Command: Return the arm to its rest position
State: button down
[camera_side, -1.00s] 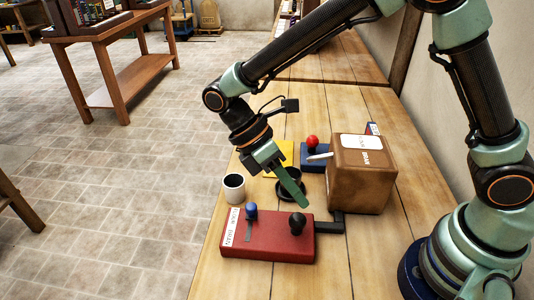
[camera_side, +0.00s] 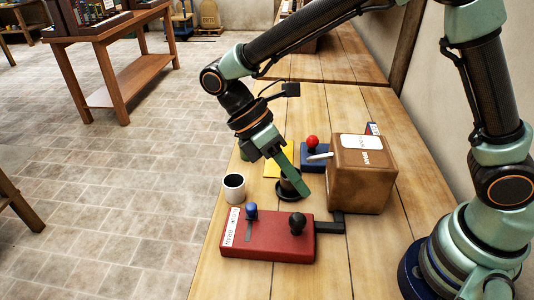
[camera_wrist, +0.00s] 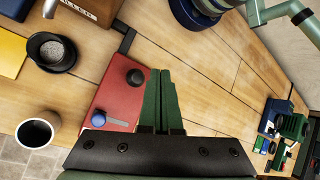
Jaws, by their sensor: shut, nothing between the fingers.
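My gripper (camera_side: 300,190) hangs over the wooden workbench (camera_side: 340,270), its green fingers shut with nothing between them. In the side view its tips show in front of a dark round cup on a saucer, left of the brown box (camera_side: 360,185). The fingers also show in the wrist view (camera_wrist: 163,75), closed together above the red panel (camera_wrist: 120,95). I cannot tell the exact height above the bench.
The red panel with a blue knob (camera_side: 251,212) and a black knob (camera_side: 297,222) lies at the front. A white mug (camera_side: 234,187) stands near the left edge. A blue block with a red ball (camera_side: 312,142) and a yellow sheet (camera_side: 277,160) lie behind.

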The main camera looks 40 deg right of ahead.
jog(key=d+r+m+t+y, duration=0.1)
jog(key=d+r+m+t, duration=0.3)
jog(key=d+m+t, duration=0.2)
jog(key=w+d+r+m+t+y, duration=0.1)
jog(key=d+r+m+t+y, duration=0.1)
jog(key=d+r+m+t, duration=0.3)
jog(key=d+m+t, duration=0.1)
jog(key=d+m, duration=0.2)
jog(key=d, duration=0.1)
jog(key=shift+w+d+r+y, duration=0.2)
jog(key=shift+d+r+y, duration=0.05)
jog(key=shift+r+y, duration=0.05)
